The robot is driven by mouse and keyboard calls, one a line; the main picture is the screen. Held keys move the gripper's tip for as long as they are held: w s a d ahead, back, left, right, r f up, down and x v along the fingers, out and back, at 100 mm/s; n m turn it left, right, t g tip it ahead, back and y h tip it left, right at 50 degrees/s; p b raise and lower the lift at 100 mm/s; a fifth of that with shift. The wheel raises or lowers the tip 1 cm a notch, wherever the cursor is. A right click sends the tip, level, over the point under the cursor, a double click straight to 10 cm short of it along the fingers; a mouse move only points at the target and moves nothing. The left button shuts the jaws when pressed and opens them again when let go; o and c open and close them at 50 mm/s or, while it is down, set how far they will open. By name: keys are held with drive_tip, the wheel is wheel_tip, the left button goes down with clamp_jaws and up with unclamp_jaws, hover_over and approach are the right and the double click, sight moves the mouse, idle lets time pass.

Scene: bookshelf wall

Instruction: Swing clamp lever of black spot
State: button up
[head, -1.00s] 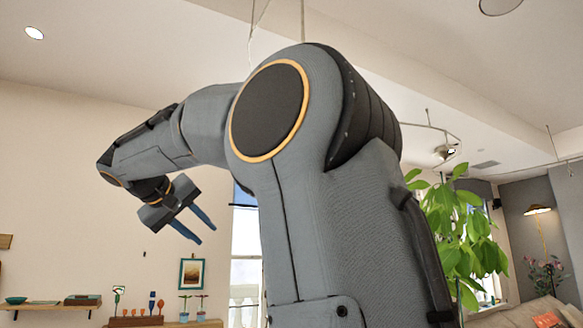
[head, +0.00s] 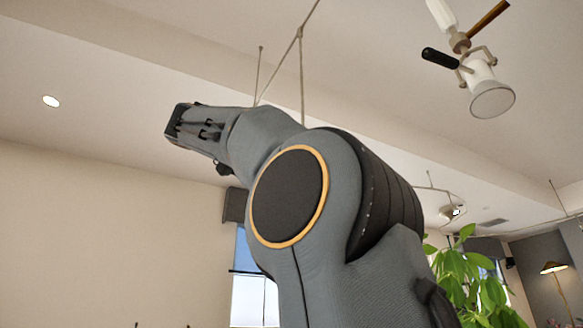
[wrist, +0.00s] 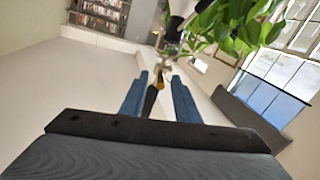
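A pale spot lamp (head: 491,98) hangs near the ceiling at the upper right of the head view. A black-handled lever (head: 440,57) sticks out to its left. A brown rod (head: 488,19) and a white handle (head: 441,13) point upward from its mount. My gripper (wrist: 159,79) shows in the wrist view with its two blue fingers apart. A small dark and brown part (wrist: 150,100) and pale pieces show in the gap; I cannot tell if they belong to a lamp or are touched. In the head view my fingers are hidden.
Ceiling rods and wires (head: 301,75) run above my arm. Another small spot (head: 453,212) sits farther back. A leafy plant (head: 470,275) stands at the lower right, also in the wrist view (wrist: 235,25). The left wall is clear.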

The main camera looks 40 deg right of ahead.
drive_tip(key=shift+d+p, duration=0.35)
drive_tip(key=shift+d, duration=0.85)
drive_tip(key=shift+w, duration=0.1)
clamp_jaws()
